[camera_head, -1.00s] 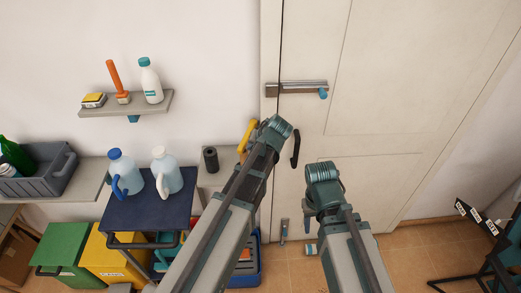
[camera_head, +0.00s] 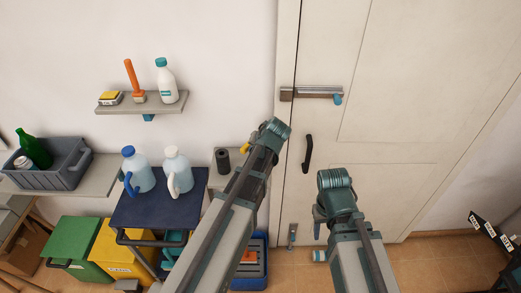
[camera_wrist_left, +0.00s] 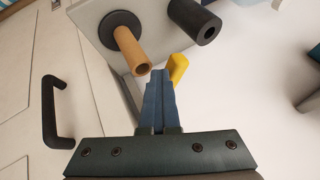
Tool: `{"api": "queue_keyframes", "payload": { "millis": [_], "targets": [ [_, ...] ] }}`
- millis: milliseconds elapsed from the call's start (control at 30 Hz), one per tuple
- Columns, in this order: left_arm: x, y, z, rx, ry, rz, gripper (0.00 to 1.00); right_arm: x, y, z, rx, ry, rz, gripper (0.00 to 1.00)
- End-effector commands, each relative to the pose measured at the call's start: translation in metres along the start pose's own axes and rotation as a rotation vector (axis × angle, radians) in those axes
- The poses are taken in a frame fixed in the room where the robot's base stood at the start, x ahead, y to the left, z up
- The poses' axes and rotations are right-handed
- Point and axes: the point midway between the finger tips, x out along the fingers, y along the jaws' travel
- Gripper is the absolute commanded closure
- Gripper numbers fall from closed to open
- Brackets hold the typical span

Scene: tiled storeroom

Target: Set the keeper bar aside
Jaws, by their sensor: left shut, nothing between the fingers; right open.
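A grey-brown bar (camera_head: 312,93) lies level across the upper part of the pale door, with a blue-teal end piece at its right; I take it for the keeper bar. My left gripper (camera_wrist_left: 158,100) is shut and empty in the left wrist view, near a yellow piece (camera_wrist_left: 178,68). In the head view its fingers are hidden behind my left arm, and a bit of the yellow piece (camera_head: 245,148) shows beside the arm. My right gripper (camera_head: 318,222) is open below the black door handle, partly hidden by its own arm, well below the bar.
A black door handle (camera_head: 307,154) sticks out below the bar. A small ledge (camera_wrist_left: 95,12) beside the door carries a black cylinder (camera_wrist_left: 207,30) and a tan peg (camera_wrist_left: 130,48). A blue cart (camera_head: 150,212) with two jugs stands left. Floor at right is mostly open.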

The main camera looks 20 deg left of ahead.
Motion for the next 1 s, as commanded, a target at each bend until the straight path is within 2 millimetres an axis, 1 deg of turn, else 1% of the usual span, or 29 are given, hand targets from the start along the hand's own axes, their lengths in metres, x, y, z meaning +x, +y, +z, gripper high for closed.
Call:
{"api": "queue_keyframes", "payload": {
  "millis": [67,167,200,333,467,600,900,1000],
  "targets": [
    [0.006,-0.013,0.002,0.008,0.004,0.003,1.00,0.000,0.000,0.000,0.000,0.000,0.000,0.50],
    [0.013,-0.026,0.001,0.087,0.049,0.047,1.00,0.000,0.000,0.000,0.000,0.000,0.000,0.50],
    [0.017,-0.031,-0.001,0.110,0.061,0.059,1.00,0.000,0.000,0.000,0.000,0.000,0.000,0.50],
    [0.028,-0.045,-0.008,0.107,0.057,0.056,1.00,0.000,0.000,0.000,0.000,0.000,0.000,0.50],
    [0.039,-0.061,-0.013,0.206,0.112,0.110,1.00,0.000,0.000,0.000,0.000,0.000,0.000,0.50],
    [0.052,-0.075,-0.023,0.311,0.170,0.168,1.00,0.000,0.000,0.000,0.000,0.000,0.000,0.50],
    [0.077,-0.096,-0.049,0.522,0.283,0.281,1.00,0.000,0.000,0.000,0.000,0.000,0.000,0.50],
    [0.083,-0.099,-0.057,0.543,0.291,0.290,1.00,0.000,0.000,0.000,0.000,0.000,0.000,0.50]
  ]
}}
